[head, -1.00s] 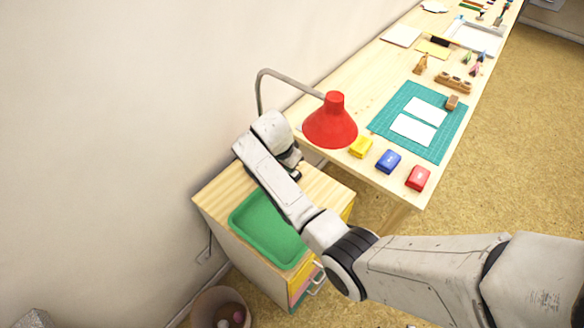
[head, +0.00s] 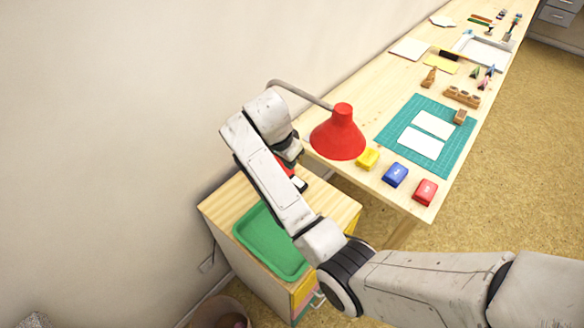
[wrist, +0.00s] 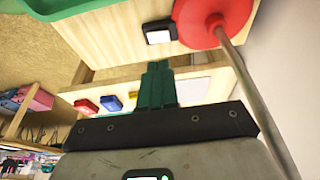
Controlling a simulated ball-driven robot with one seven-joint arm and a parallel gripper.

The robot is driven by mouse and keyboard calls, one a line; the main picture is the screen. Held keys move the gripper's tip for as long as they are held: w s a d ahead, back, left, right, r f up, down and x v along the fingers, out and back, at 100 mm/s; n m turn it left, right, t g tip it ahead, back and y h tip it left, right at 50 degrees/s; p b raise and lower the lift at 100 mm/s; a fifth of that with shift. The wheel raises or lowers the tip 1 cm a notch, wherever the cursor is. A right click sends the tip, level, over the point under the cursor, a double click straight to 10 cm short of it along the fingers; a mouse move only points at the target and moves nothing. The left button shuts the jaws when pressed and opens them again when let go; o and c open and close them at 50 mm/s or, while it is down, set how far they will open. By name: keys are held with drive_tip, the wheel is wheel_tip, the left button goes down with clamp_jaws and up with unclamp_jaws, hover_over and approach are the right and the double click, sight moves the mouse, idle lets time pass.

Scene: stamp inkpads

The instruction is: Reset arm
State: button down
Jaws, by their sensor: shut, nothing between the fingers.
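My gripper (wrist: 157,82) shows in the wrist view with its green fingers together and nothing between them. In the head view my arm bends over the wooden cabinet (head: 222,205), and my gripper is mostly hidden behind the arm. It is near the red lamp (head: 339,135), apart from the table's contents. The lamp also shows at the top right of the wrist view (wrist: 212,18). A small black box with a white top (wrist: 159,33) sits on the cabinet; part of it shows in the head view (head: 299,184).
A green tray (head: 262,240) lies on the cabinet. The table holds yellow (head: 368,159), blue (head: 395,174) and red (head: 425,192) inkpads along its near edge, and a teal mat (head: 392,132) with white cards. A wall (head: 110,130) stands close at left.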

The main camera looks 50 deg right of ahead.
drive_tip(key=shift+a+r, duration=0.15)
drive_tip(key=shift+r, duration=0.4)
drive_tip(key=s+a+f+n, duration=0.1)
drive_tip(key=s+f+n, duration=0.1)
drive_tip(key=s, duration=0.2)
drive_tip(key=s+a+f+n+y, duration=0.1)
drive_tip(key=s+a+f+n, duration=0.1)
drive_tip(key=s+f+n, duration=0.1)
drive_tip(key=s+a+f+n, duration=0.2)
drive_tip(key=s+f+n, duration=0.1)
drive_tip(key=s, duration=0.3)
drive_tip(key=shift+a+t, duration=0.25)
drive_tip(key=shift+t, duration=0.05)
drive_tip(key=s+n, duration=0.1)
drive_tip(key=s, duration=0.1)
drive_tip(key=s+a+n, duration=0.1)
drive_tip(key=s, duration=0.1)
drive_tip(key=s+a+f+n+y, duration=0.1)
drive_tip(key=s+n, duration=0.1)
drive_tip(key=shift+s+a, duration=0.2)
drive_tip(key=s+a+n+y, duration=0.1)
drive_tip(key=s+a+n, duration=0.2)
drive_tip(key=s+n, duration=0.2)
drive_tip(key=s+r, duration=0.1)
drive_tip(key=s, duration=0.2)
drive_tip(key=shift+s, duration=0.15)
